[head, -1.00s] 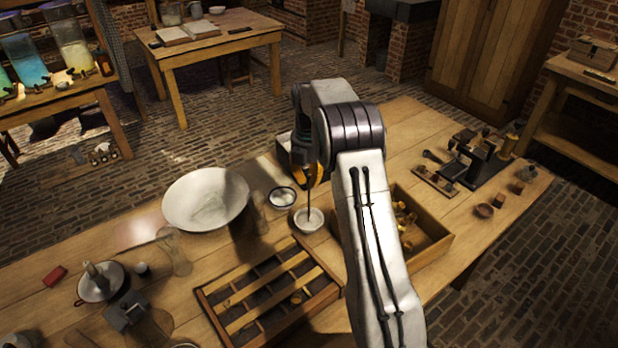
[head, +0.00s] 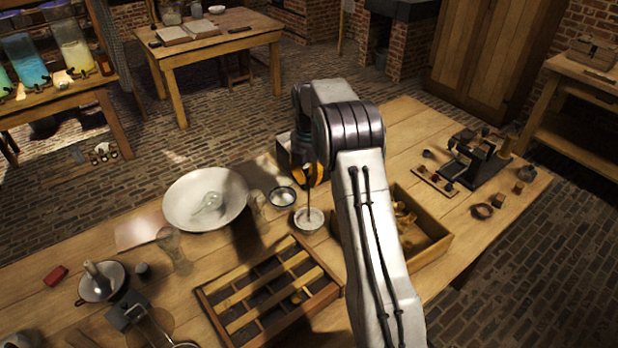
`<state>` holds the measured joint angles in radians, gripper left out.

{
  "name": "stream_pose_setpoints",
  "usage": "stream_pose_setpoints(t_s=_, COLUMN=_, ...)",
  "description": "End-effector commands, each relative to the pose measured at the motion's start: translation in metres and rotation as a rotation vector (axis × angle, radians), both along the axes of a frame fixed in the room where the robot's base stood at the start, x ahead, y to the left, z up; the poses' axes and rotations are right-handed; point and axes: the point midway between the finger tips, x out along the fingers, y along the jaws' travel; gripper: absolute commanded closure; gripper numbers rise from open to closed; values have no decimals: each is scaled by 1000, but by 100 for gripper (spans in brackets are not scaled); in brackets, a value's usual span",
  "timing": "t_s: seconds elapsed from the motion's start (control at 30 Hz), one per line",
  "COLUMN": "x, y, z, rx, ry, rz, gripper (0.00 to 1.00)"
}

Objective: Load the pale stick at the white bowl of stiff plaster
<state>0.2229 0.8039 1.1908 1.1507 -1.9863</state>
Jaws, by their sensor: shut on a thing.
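My gripper (head: 307,176) hangs above the small white bowl (head: 314,225) near the middle of the table, partly hidden behind my arm. It is shut on a thin stick (head: 308,200), which looks dark in this light. The stick stands about upright, and its lower end reaches down inside the bowl. I cannot tell how deep it sits in the pale filling. The fingertips are small and shadowed.
A dark-rimmed white dish (head: 282,197) stands just behind-left of the bowl. A large white basin (head: 180,205) is farther left. A slatted wooden tray (head: 215,312) lies in front, and a wooden box (head: 430,259) of brass pieces lies right of my arm.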

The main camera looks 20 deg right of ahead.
Motion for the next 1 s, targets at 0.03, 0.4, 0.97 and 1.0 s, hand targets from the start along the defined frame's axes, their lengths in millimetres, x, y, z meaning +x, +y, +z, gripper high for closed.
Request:
stream_pose_setpoints(t_s=0.03, x=-1, y=0, z=2, rx=0, ry=3, rz=0, gripper=100)
stream_pose_setpoints(t_s=0.4, x=0, y=0, z=28, rx=0, ry=0, rz=0, gripper=100)
stream_pose_setpoints(t_s=0.97, x=0, y=0, z=67, rx=0, ry=-1, rz=0, gripper=100)
stream_pose_setpoints(t_s=1.0, x=0, y=0, z=68, rx=0, ry=-1, rz=0, gripper=100)
